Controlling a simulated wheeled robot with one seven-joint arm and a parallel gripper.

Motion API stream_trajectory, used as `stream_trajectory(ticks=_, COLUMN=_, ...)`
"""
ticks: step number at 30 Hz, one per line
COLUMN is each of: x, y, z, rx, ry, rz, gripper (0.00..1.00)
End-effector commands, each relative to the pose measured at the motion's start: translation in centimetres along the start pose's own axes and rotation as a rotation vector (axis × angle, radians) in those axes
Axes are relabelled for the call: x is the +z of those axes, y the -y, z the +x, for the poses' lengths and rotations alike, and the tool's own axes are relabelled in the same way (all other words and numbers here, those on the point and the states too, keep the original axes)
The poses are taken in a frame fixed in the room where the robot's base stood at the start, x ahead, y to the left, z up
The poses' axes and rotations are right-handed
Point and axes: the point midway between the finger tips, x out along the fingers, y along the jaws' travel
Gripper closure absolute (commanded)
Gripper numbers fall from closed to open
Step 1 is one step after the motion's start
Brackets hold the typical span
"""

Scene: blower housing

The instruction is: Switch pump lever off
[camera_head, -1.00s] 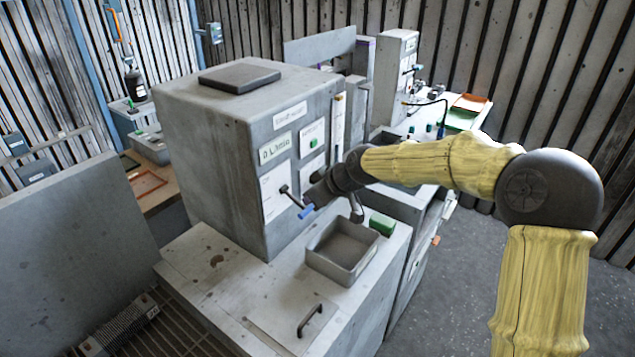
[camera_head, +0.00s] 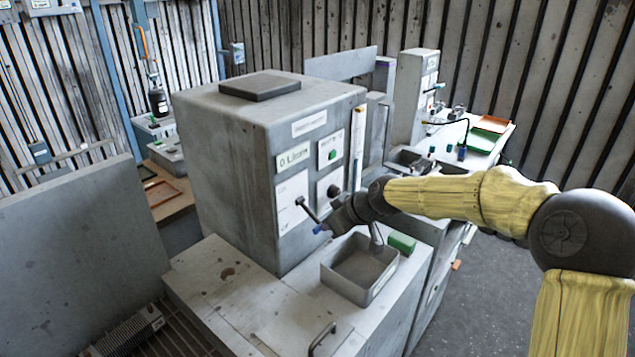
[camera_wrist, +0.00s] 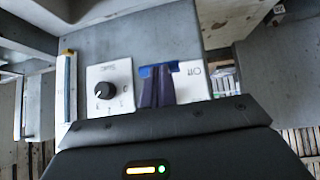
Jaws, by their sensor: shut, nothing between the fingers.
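The pump lever (camera_head: 309,213) is a dark rod with a round dark end on the white panel of the grey housing and a blue grip (camera_head: 320,229) at its lower right. In the wrist view the blue grip (camera_wrist: 146,71) lies across the fingertips, in front of a white plate with an OFF label (camera_wrist: 195,71). My gripper (camera_head: 328,225) is at the blue grip; its dark fingers (camera_wrist: 157,80) are shut together with nothing between them. I cannot tell whether they touch the grip. The fingers hide part of the lever and plate.
A black dial (camera_wrist: 104,90) sits beside the lever plate on the housing (camera_head: 225,150). Below my gripper, an open grey tray (camera_head: 350,290) and a green block (camera_head: 402,243) stand on the counter (camera_head: 240,300). Open floor (camera_head: 490,285) lies to the right.

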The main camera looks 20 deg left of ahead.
Motion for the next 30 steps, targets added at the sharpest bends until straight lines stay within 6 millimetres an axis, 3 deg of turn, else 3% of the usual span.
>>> stream_trajectory(ticks=11, x=0.1, y=0.1, z=-0.3, rx=-0.003, ry=0.004, rz=0.000, gripper=1.00)
stream_trajectory(ticks=19, x=-1.6, y=0.7, z=-3.9, rx=-0.007, ry=0.000, rz=-0.008, gripper=1.00)
stream_trajectory(ticks=30, x=0.5, y=0.6, z=-7.9, rx=-0.005, ry=-0.001, rz=-0.007, gripper=1.00)
